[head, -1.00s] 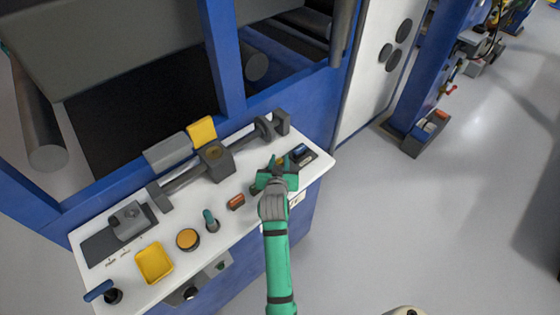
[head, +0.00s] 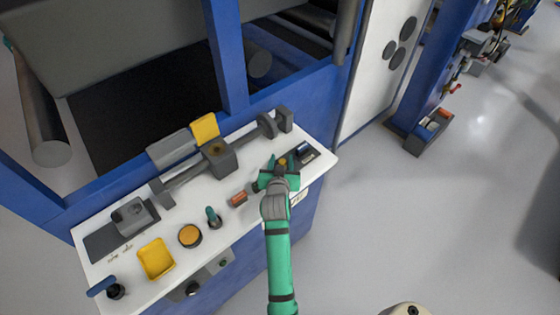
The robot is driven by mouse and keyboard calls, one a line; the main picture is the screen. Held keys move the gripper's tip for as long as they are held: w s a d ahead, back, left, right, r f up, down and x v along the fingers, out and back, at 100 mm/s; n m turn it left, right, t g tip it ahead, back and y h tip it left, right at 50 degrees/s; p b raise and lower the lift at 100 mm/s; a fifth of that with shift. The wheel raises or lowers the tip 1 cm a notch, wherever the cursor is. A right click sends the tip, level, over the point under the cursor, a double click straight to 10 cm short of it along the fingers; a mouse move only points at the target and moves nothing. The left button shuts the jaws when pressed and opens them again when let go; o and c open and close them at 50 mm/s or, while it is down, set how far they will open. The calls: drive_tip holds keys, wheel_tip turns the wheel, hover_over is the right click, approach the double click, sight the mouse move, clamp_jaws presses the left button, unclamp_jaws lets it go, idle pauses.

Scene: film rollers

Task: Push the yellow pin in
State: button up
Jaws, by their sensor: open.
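A small yellow piece (head: 283,162), which looks like the yellow pin, shows at the right end of the white panel (head: 134,288). My gripper (head: 279,166) is green with a grey wrist and is over that end of the panel. Its jaws are open, close around or beside the yellow piece. The gripper body hides most of that spot, so I cannot tell whether they touch it or how far the pin stands out.
A grey shaft with a block (head: 221,162) and a yellow flap (head: 205,128) lies behind. An orange-brown piece (head: 238,200), a green knob (head: 213,217), an orange round button (head: 190,236) and a yellow tray (head: 156,259) are to the left. Open floor lies right.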

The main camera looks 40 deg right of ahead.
drive_tip(key=shift+s, duration=0.1)
drive_tip(key=shift+s+a+r, duration=0.15)
drive_tip(key=shift+s+a, duration=0.05)
drive_tip(key=shift+s, duration=0.1)
drive_tip(key=v, duration=0.9)
drive_tip(key=shift+a, duration=0.15)
drive_tip(key=shift+s+a+r, duration=0.15)
drive_tip(key=shift+s+a, duration=0.1)
drive_tip(key=shift+w, duration=0.15)
